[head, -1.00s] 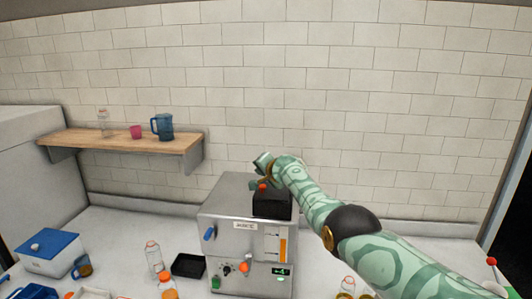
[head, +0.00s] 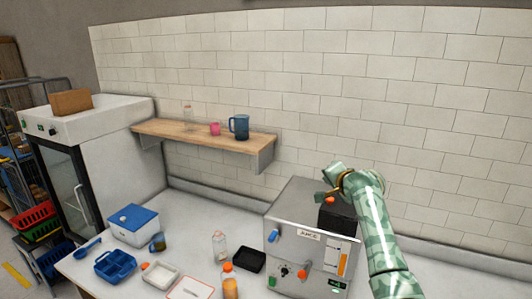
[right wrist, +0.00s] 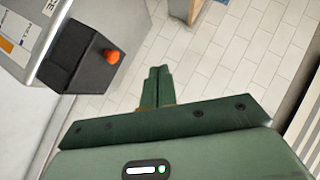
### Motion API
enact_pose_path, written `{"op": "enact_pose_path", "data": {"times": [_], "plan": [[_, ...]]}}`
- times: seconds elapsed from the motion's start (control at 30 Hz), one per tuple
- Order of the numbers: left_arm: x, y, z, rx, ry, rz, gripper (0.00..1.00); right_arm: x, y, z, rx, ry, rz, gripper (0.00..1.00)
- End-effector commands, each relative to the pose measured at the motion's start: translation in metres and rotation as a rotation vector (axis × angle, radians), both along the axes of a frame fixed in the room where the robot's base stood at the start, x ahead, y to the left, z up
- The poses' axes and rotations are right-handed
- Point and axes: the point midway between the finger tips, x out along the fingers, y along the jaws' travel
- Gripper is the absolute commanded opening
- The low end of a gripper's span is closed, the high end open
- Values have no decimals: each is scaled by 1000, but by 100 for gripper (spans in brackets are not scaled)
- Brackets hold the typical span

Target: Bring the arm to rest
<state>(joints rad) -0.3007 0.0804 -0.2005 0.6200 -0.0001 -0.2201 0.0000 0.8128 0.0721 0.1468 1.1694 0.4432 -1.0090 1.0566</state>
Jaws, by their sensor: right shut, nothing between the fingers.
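My right arm comes in from the right in the head view, and its green gripper (head: 324,198) is above the juicer's top, near the black box with an orange knob. In the right wrist view the two green fingers (right wrist: 157,84) are together, with nothing between them. The steel juicer (head: 300,245) stands on the counter. Its black box (right wrist: 82,58) and orange knob (right wrist: 112,57) show at the upper left of the wrist view, apart from the fingers. My left gripper is in neither view.
A wooden shelf (head: 200,138) with a blue pitcher (head: 239,127) and a pink cup (head: 214,129) is on the wall. A black tray (head: 249,260), bottles (head: 229,284), a blue-lidded box (head: 133,222) and a blue caddy (head: 115,265) stand left of the juicer.

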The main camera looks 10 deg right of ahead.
Motion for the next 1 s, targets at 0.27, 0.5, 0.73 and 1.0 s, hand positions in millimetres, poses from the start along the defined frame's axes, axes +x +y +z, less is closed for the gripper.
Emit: {"op": "enact_pose_path", "data": {"times": [0.27,0.5,0.73,1.0], "plan": [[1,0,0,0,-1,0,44,-118,-2,-125,-582,220,187,0],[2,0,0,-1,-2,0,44,-278,8,-186,-1145,449,495,0],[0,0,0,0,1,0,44,-374,13,-187,-1406,569,701,0],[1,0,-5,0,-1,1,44,-451,16,-178,-1591,669,898,0]]}}
